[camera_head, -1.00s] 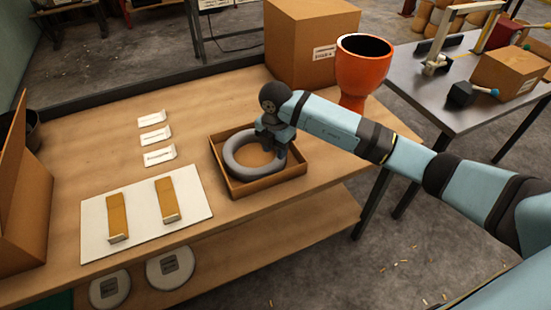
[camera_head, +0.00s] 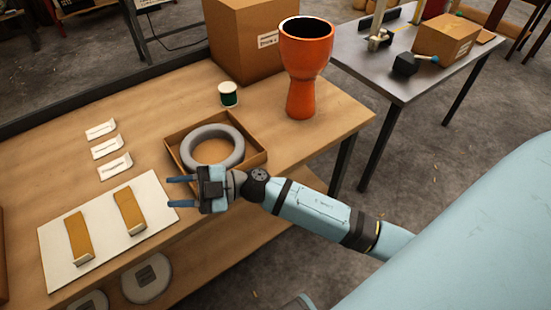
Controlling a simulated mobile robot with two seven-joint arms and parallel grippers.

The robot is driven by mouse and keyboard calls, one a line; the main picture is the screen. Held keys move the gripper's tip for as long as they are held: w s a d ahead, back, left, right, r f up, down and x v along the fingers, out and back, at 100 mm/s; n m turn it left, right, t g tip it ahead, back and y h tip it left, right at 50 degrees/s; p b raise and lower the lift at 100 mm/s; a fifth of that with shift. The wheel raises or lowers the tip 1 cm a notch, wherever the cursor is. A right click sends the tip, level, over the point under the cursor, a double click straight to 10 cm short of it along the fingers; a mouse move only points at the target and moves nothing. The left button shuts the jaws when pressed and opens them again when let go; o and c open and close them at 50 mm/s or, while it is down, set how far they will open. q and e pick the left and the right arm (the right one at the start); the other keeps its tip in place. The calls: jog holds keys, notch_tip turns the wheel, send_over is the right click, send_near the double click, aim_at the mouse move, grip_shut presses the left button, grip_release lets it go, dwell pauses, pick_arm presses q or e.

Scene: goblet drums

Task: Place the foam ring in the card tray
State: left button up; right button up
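The grey foam ring (camera_head: 213,147) lies inside the shallow brown card tray (camera_head: 258,158) on the wooden table. It seems to lean on or rest close to the tray's back and left walls; its exact contact with the floor of the tray is hard to tell. My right gripper (camera_head: 182,191) is open and empty, just in front of the tray's near left corner, with its two blue fingers pointing left. It is apart from the ring. The gripper and wrist hide part of the tray's front wall. My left gripper is not in view.
An orange goblet drum (camera_head: 303,65) stands right of the tray, with a small green-and-white spool (camera_head: 228,95) and a large cardboard box (camera_head: 245,40) behind. A white board (camera_head: 100,235) with two tan strips lies left. Three white holders (camera_head: 108,148) stand behind it.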

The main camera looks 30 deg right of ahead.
jog(key=s+d+f+m+t+h, duration=0.3)
jog(key=d+f+m+t+h, duration=0.75)
jog(key=m+h, duration=0.4)
jog(key=s+d+f+m+g+h, duration=0.2)
jog(key=s+f+m+g, duration=0.3)
jog(key=s+f, duration=0.6)
jog(key=shift+d+g, duration=0.7)
jog(key=shift+g, duration=0.05)
jog(key=shift+s, duration=0.1)
